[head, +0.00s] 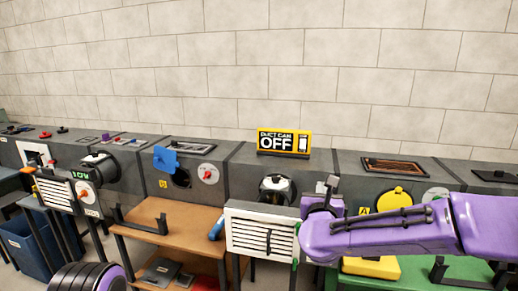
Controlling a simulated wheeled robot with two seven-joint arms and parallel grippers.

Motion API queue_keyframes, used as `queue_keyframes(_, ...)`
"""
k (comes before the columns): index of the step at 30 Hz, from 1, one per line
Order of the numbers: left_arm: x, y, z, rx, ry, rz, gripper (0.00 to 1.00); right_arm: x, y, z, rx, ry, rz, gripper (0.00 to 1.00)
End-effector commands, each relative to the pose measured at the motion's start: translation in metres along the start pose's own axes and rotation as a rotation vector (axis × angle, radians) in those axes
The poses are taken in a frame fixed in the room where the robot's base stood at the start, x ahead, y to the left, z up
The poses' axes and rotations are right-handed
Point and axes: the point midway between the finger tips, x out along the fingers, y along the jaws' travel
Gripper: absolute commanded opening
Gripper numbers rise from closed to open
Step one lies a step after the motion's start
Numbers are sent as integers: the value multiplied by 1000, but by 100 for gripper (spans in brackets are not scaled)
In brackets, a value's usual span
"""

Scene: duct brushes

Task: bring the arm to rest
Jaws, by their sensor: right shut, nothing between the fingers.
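My right arm (395,228), purple with black cables, reaches in from the right. My right gripper (318,204) is at its left end, shut and empty, in front of the grey duct row. It is close to the right edge of a white louvred cover (262,232); I cannot tell if they touch. A black and purple part of my left arm (92,279) shows at the bottom left, but its gripper is out of view.
A grey duct row (235,180) runs along the pale block wall. On it stands a yellow and black "DUCT FAN OFF" sign (283,142). A wooden bench (172,222) is left of the louvred cover. A blue bin (28,245) stands at far left. A yellow object (372,267) lies below my right arm.

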Motion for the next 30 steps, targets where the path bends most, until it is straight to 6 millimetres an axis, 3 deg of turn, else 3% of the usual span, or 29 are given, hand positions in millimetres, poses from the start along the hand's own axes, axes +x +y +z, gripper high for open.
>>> queue_keyframes(11, 0, 0, -1, 0, 2, 1, 61, -6, 4, -11, -403, 7, 36, 0)
queue_keyframes(14, 0, 0, -1, 0, 1, 1, 61, -12, 3, -28, -608, 20, 63, 0)
queue_keyframes(17, 0, 0, 0, 0, 1, 1, 61, -20, -1, -60, -865, 50, 108, 0)
queue_keyframes(20, 0, 0, 0, 0, 1, 1, 61, -36, -7, -114, -1175, 99, 190, 0)
queue_keyframes(23, 0, 0, 0, 0, 1, 1, 61, -61, -22, -181, -1501, 159, 314, 0)
queue_keyframes(26, 0, 0, 0, 0, 1, 1, 61, -102, -46, -258, -1841, 217, 504, 0)
queue_keyframes(30, 0, 0, 0, 0, 1, 1, 61, -178, -92, -352, -2214, 276, 842, 0)
